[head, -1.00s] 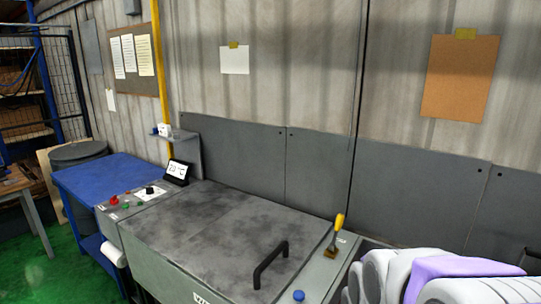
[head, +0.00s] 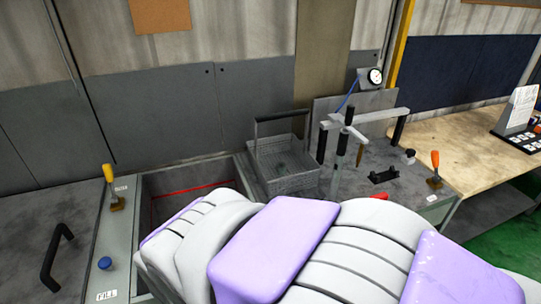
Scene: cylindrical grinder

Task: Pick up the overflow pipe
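I cannot make out the overflow pipe with certainty. An open tank (head: 160,185) with a red line along its inner wall stands left of the middle, and my arm hides much of its inside. A grey wire basket (head: 300,183) with a raised dark handle sits at the tank's right side. My white and purple arm crosses the lower middle and right. My gripper is out of view, so its state and hold do not show.
A grey lid (head: 28,245) with a black handle lies left of the tank. A fixture with grey bars (head: 365,117) stands right of the basket. A wooden table (head: 480,150) is at the right.

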